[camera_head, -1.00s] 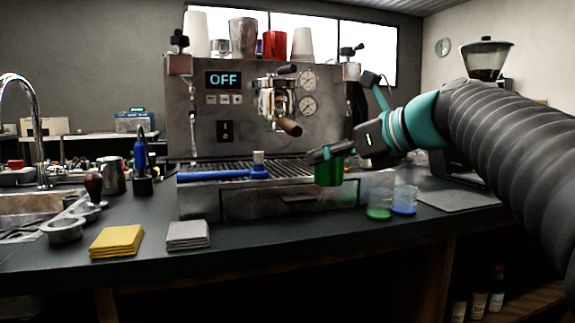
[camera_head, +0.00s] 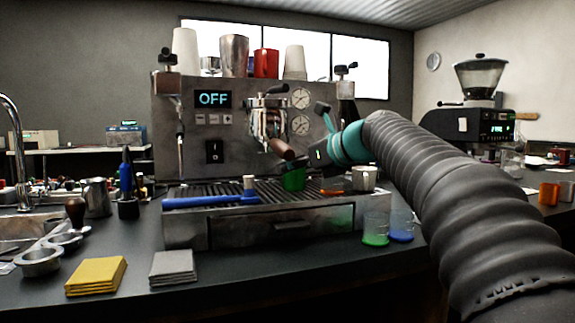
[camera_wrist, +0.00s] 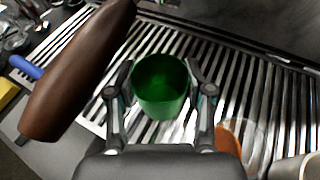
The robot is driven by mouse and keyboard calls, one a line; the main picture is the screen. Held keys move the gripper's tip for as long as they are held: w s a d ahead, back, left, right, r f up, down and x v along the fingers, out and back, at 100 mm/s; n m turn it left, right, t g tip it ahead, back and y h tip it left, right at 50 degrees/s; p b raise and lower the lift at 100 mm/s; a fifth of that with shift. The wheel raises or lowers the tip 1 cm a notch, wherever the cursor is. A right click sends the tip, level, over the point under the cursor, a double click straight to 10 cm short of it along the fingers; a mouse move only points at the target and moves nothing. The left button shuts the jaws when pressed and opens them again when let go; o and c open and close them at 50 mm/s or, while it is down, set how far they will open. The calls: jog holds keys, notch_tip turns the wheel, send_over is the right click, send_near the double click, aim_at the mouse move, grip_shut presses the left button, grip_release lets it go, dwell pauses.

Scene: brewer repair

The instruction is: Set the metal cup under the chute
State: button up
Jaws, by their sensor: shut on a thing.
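My gripper (camera_head: 306,177) is shut on a green cup (camera_head: 292,180), which is at the drip tray (camera_head: 228,219) below the brewer's brown-handled portafilter (camera_head: 282,149). In the wrist view the green cup (camera_wrist: 160,85) is upright and looks empty, with one finger on each side; I cannot tell whether it touches the grate. A tall metal cup (camera_head: 234,56) stands on top of the brewer. A pale grey cup (camera_head: 364,179) stands at the tray's right end; I cannot tell whether it is metal. A grinder (camera_head: 468,122) with a hopper is at the back right; its chute is not clear.
The brown handle (camera_wrist: 75,75) is close to my gripper's left in the wrist view. A blue-handled tool (camera_head: 205,201) lies on the tray's left. An orange piece (camera_head: 331,193) is right of the green cup. Green-based (camera_head: 376,230) and blue-based (camera_head: 401,228) glasses stand in front.

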jog(key=w, duration=0.2)
jog(key=w+a, duration=0.1)
jog(key=w, duration=0.1)
jog(key=shift+a+p, duration=0.15)
jog(key=shift+p, duration=0.25)
jog(key=shift+f, duration=0.25)
jog(key=shift+f, duration=0.1)
jog(key=shift+f, duration=0.1)
jog(key=o, duration=1.2)
